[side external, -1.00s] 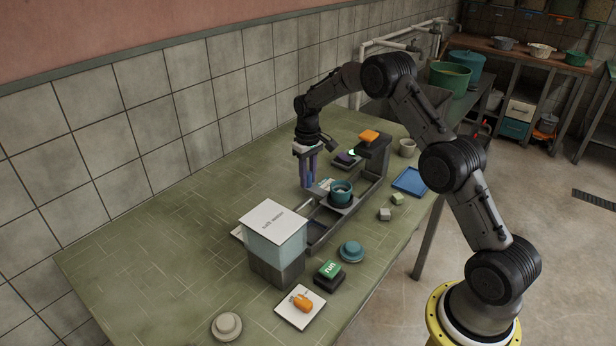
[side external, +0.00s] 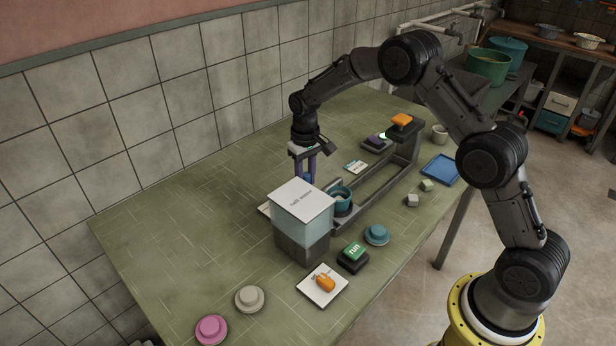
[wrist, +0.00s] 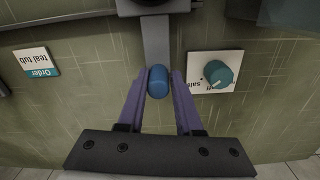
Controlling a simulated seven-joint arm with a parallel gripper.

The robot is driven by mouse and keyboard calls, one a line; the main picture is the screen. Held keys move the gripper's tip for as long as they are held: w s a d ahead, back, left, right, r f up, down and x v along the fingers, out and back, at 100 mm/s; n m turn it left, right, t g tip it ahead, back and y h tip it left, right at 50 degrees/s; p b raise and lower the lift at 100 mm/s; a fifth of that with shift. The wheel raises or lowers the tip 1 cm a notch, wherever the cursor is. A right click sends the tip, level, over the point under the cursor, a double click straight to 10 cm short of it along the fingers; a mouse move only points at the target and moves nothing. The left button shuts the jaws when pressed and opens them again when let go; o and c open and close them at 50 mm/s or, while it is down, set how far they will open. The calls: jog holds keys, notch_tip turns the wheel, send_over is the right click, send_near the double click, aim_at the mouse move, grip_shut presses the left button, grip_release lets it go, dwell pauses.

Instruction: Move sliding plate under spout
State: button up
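The sliding plate sits on a dark rail (side external: 375,185) and is mostly hidden under the teal tub (side external: 341,199), which stands upright on it close beside the tank (side external: 303,212). The tank is a box with a lettered white top; no spout can be made out. In the wrist view a grey bar (wrist: 156,38) runs from a dark part at the top edge to a blue handle (wrist: 158,82). My gripper (wrist: 159,78) has its purple fingers on both sides of this handle, seemingly closed on it. In the side view my gripper (side external: 302,168) is just behind the tank.
A teal knob (wrist: 217,74) on a white card lies right of the fingers; an order card (wrist: 37,62) reads "teal tub". A run button (side external: 353,256) and several lids lie in front.

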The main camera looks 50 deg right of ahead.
jog(key=o, duration=0.4)
jog(key=shift+a, duration=0.15)
notch_tip(320, 180, up, 14)
dwell(0.3)
